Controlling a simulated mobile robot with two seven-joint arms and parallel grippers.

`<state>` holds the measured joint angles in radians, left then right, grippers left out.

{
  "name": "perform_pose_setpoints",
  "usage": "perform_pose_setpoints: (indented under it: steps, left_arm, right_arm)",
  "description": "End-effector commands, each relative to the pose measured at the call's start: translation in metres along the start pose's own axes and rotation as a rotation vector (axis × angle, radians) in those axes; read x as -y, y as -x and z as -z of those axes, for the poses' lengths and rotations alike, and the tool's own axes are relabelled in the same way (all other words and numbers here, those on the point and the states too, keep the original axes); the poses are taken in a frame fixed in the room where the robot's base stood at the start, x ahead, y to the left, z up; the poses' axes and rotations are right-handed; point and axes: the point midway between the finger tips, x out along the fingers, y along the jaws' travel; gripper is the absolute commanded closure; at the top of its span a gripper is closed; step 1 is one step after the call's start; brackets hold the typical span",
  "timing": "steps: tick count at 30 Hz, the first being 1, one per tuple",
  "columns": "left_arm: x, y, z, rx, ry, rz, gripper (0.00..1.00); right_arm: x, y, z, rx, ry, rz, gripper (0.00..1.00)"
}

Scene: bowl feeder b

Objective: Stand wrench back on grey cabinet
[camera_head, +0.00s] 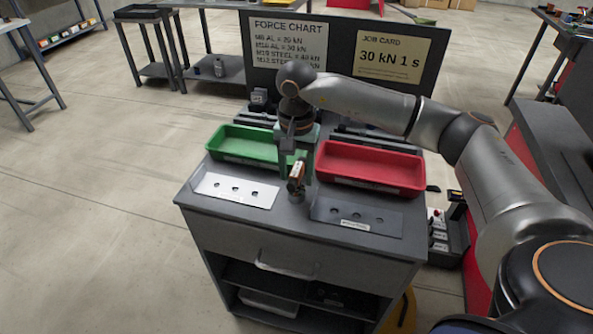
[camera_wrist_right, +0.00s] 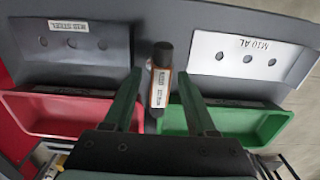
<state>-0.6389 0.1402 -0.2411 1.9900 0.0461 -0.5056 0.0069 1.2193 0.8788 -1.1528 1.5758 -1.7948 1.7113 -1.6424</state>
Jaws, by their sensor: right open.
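The wrench (camera_head: 297,178), a short upright tool with an orange-brown body and a white label, stands at the front middle of the grey cabinet (camera_head: 240,238), between the two plates. In the right wrist view the wrench (camera_wrist_right: 160,90) shows its dark round end and label between the fingers. My right gripper (camera_head: 292,160) is above and just behind the wrench in the head view. In the wrist view my right gripper (camera_wrist_right: 159,78) is open, with a finger on each side of the wrench and visible gaps. Its contact with the cabinet top is hard to see. My left gripper is out of view.
A green tray (camera_head: 222,155) and a red tray (camera_head: 372,186) flank my right gripper. A white three-hole plate (camera_head: 222,193) and a dark three-hole plate (camera_head: 390,228) lie at the front. A sign board (camera_head: 343,30) stands behind.

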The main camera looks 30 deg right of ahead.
Motion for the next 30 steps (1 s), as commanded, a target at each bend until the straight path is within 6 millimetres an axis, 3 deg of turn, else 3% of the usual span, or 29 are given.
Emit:
perform_pose_setpoints:
  steps: [5, 21, 27, 30]
  left_arm:
    - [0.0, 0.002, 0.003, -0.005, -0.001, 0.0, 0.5]
    - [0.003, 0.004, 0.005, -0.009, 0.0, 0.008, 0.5]
    - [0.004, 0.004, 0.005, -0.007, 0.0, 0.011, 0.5]
    - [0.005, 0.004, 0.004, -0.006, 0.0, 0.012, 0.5]
  right_arm:
    - [0.001, 0.009, 0.0, -0.002, 0.0, 0.003, 0.43]
    - [0.001, 0.111, 0.0, -0.001, -0.001, 0.002, 0.43]
    - [0.0, 0.123, 0.0, 0.001, 0.001, 0.001, 0.43]
    - [0.004, 0.119, -0.005, 0.018, 0.003, 0.009, 0.43]
